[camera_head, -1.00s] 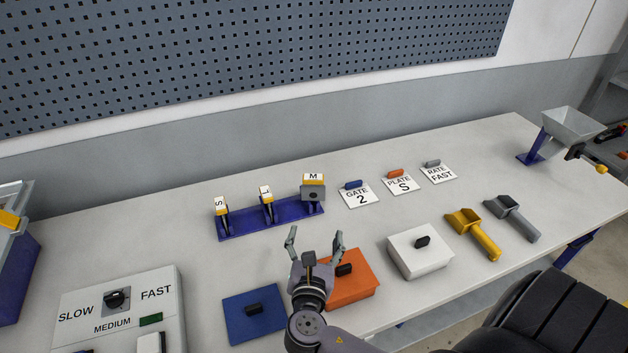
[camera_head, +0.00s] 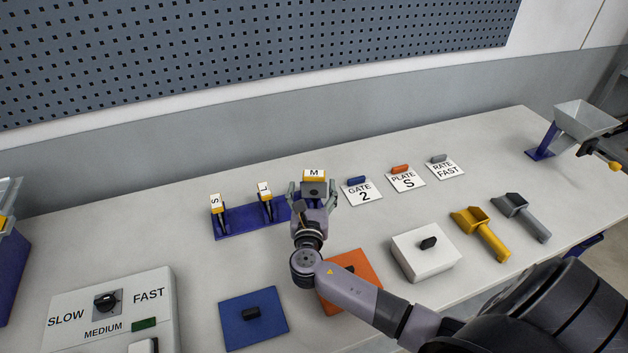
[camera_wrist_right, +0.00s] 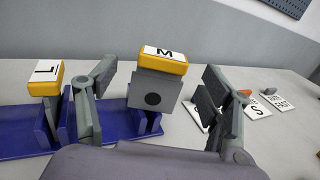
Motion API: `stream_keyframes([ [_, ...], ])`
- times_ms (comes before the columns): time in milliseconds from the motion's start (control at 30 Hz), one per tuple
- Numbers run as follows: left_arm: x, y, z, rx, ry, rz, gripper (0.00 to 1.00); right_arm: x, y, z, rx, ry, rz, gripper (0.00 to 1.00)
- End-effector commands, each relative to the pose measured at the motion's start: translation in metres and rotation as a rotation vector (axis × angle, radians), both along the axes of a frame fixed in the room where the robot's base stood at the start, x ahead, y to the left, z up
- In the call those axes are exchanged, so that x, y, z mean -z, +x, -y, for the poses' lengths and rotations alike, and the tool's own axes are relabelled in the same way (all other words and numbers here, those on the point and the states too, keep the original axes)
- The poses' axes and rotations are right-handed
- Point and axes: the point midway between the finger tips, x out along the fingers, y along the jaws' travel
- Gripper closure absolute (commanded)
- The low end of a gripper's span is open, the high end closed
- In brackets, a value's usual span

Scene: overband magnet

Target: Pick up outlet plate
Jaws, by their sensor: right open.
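Outlet plates with yellow labelled tops stand in a blue rack (camera_head: 240,221): S (camera_head: 217,204), L (camera_head: 264,190) and M (camera_head: 314,175). My right gripper (camera_head: 314,189) is open at the M plate, with one finger on each side. In the right wrist view, the M plate (camera_wrist_right: 158,84) shows a grey body with a dark round spot, upright in the rack (camera_wrist_right: 20,135). Gaps show between it and both fingers of the gripper (camera_wrist_right: 157,90). The L plate (camera_wrist_right: 46,80) stands just left of the left finger. My left gripper is not in view.
Label cards GATE 2 (camera_head: 361,192), PLATE S (camera_head: 406,181) and RATE FAST (camera_head: 445,170) lie to the right. Blue (camera_head: 253,330), orange (camera_head: 362,264) and white (camera_head: 420,262) blocks, plus yellow (camera_head: 484,234) and grey (camera_head: 524,216) scoops, lie nearer. A speed panel (camera_head: 115,310) stands front left.

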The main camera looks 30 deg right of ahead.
Motion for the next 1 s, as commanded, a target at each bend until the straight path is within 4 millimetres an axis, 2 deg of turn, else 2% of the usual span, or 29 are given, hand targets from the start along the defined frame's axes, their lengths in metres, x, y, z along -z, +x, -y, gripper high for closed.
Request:
stream_keyframes([
  [133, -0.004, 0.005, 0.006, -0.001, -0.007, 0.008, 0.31, -0.001, 0.008, 0.008, 0.002, -0.001, -0.001, 0.27],
  [400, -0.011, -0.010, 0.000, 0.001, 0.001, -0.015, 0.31, 0.000, 0.036, 0.031, 0.001, 0.001, 0.001, 0.27],
  [700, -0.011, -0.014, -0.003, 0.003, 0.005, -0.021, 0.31, 0.002, 0.041, 0.034, 0.000, 0.001, 0.000, 0.27],
  [1000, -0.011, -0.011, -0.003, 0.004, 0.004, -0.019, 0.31, 0.002, 0.041, 0.034, 0.000, 0.001, 0.000, 0.45],
])
